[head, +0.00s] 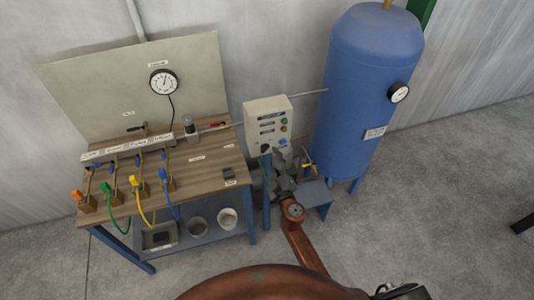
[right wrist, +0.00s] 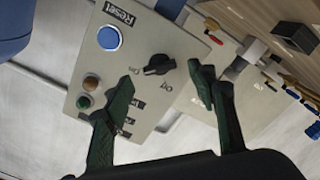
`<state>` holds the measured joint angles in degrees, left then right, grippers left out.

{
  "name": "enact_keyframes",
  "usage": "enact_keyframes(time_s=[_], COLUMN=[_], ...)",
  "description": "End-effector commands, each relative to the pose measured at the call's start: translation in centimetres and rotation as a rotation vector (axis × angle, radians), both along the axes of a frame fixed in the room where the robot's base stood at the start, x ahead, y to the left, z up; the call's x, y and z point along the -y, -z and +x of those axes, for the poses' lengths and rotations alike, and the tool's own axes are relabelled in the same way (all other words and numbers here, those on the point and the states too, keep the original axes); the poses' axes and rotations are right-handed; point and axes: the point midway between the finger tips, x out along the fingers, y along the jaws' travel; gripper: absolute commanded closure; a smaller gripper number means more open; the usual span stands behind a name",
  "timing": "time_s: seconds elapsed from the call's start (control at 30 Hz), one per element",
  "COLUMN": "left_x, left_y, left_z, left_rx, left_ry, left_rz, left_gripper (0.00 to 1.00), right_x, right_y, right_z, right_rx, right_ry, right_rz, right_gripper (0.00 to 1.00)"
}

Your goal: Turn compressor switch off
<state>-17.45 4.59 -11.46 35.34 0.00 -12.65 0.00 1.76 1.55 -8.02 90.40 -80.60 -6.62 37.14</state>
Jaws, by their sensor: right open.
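The compressor control box (head: 268,122) is a pale panel beside the blue tank. In the right wrist view the panel (right wrist: 150,28) carries a black rotary switch (right wrist: 158,65) and a blue button (right wrist: 110,38) marked Reset. I cannot surely tell which mark the switch points to. My right gripper (head: 279,160) is at the lower front of the box. In the right wrist view its dark green fingers (right wrist: 162,74) are open and apart, with the switch between their tips in the picture. Contact cannot be told. My left gripper is not in view.
The blue tank (head: 365,90) with a gauge (head: 399,93) stands right of the box. A wooden workbench (head: 200,172) with valves and coloured hoses stands to the left. Buckets (head: 228,218) sit on its lower shelf.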

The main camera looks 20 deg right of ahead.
Motion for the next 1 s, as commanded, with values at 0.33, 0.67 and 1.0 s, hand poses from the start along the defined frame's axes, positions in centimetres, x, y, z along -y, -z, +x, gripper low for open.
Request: enact_keyframes(time_s=[0.33,0.67,1.0], left_x=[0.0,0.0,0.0], left_y=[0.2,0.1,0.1], left_z=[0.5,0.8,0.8], left_rx=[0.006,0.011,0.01], left_ry=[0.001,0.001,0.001], left_rz=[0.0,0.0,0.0], left_gripper=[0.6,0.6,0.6], right_x=[-0.1,-0.1,-0.1], right_y=[0.1,0.1,0.1], right_z=[3.2,3.2,3.2], right_rx=[-0.001,-0.002,-0.002], right_ry=[0.0,0.001,0.001], right_rz=[-0.001,0.0,0.0], right_gripper=[0.48,0.54,0.77])
